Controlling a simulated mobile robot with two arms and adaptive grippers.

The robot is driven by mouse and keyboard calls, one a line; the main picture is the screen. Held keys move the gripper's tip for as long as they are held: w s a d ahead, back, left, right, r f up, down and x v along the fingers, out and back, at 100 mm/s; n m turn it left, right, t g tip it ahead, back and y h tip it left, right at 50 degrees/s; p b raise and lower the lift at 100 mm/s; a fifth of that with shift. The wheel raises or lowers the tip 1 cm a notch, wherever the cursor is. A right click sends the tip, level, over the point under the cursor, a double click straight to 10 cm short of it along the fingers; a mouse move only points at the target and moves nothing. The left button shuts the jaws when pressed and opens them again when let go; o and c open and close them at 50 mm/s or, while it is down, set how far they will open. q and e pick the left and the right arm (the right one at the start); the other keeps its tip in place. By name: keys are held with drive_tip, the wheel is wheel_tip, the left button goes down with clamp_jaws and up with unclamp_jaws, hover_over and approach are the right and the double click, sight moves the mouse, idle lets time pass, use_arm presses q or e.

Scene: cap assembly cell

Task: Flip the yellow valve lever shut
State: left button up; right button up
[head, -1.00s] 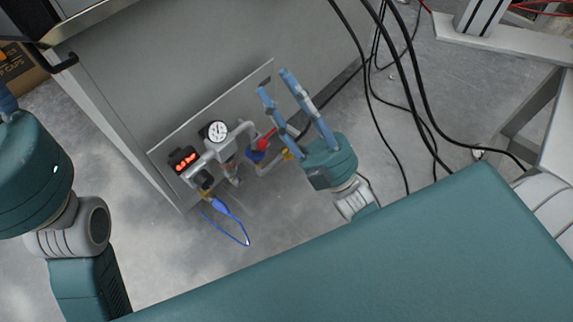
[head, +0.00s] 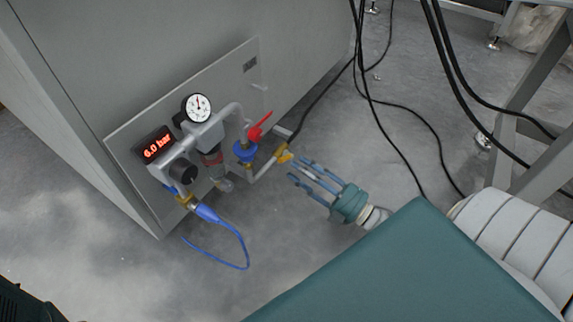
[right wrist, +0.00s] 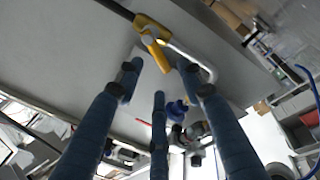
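The yellow valve lever (head: 283,153) sits at the lower right end of the pipework on the grey cabinet's panel. In the right wrist view the yellow lever (right wrist: 153,40) is beyond the fingertips, near the top middle. My right gripper (head: 303,172) is open, with its blue-grey fingers spread and nothing between them. In the head view it is just right of and below the lever, pointing towards it, with a small gap. The right wrist view shows the spread fingertips (right wrist: 159,80) apart from the lever. My left gripper is out of view.
A red handle (head: 260,126) and blue valve body (head: 245,151) stand left of the lever. A gauge (head: 198,108) and a display reading 6.0 bar (head: 157,145) are further left. A blue hose (head: 228,229) hangs below. Black cables (head: 408,112) lie right; the floor around the gripper is clear.

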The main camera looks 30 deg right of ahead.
sight(285, 159)
drive_tip(key=b+x, duration=0.1)
drive_tip(key=x, duration=0.2)
drive_tip(key=shift+w+a, duration=0.1)
drive_tip(key=shift+w, duration=0.3)
drive_tip(key=shift+w+a+r, duration=0.15)
drive_tip(key=shift+w+r, duration=0.05)
drive_tip(key=shift+w, duration=0.2)
drive_tip(key=shift+c, duration=0.3)
clamp_jaws()
